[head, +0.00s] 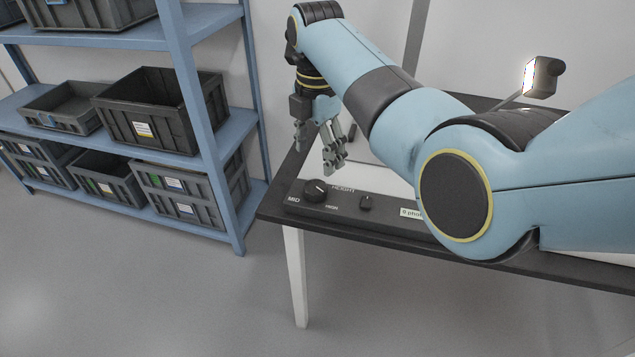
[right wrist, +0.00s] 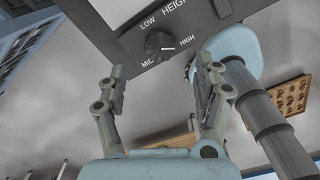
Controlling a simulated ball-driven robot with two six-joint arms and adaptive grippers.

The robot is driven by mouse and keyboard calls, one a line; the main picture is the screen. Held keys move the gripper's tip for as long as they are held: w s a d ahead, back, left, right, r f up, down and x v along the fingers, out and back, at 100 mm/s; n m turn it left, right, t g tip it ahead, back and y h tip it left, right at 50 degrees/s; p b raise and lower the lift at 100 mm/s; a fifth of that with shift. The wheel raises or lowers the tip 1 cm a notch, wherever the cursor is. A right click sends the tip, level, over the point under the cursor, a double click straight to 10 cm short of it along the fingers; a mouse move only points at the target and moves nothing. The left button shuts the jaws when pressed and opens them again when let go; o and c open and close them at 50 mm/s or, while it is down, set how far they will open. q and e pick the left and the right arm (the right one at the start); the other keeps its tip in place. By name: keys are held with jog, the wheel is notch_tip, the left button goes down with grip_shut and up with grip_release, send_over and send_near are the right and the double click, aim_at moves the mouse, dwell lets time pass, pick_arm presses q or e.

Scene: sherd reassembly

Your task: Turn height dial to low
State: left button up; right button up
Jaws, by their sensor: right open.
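The height dial (head: 316,190) is a round black knob on a dark control strip (head: 385,208) along the table's front edge. In the right wrist view the dial (right wrist: 158,43) sits among the labels LOW, MID and HIGH, and its white pointer mark appears turned toward the HIGH side. My right gripper (head: 318,152) is above and behind the dial in the head view. In the right wrist view my right gripper (right wrist: 160,70) has its fingers wide apart, with nothing between them, and the dial lies beyond the fingertips, apart from them. My left gripper is not in view.
The dark table (head: 270,205) ends just left of the strip. A blue shelf rack (head: 222,190) with grey crates (head: 150,125) stands to the left. My right arm covers much of the table.

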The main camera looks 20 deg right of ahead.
aim_at(317, 185)
notch_tip(317, 185, down, 8)
jog(key=shift+f+b, duration=0.25)
jog(key=shift+b, duration=0.65)
jog(key=shift+c, duration=0.3)
jog(key=c, duration=1.1)
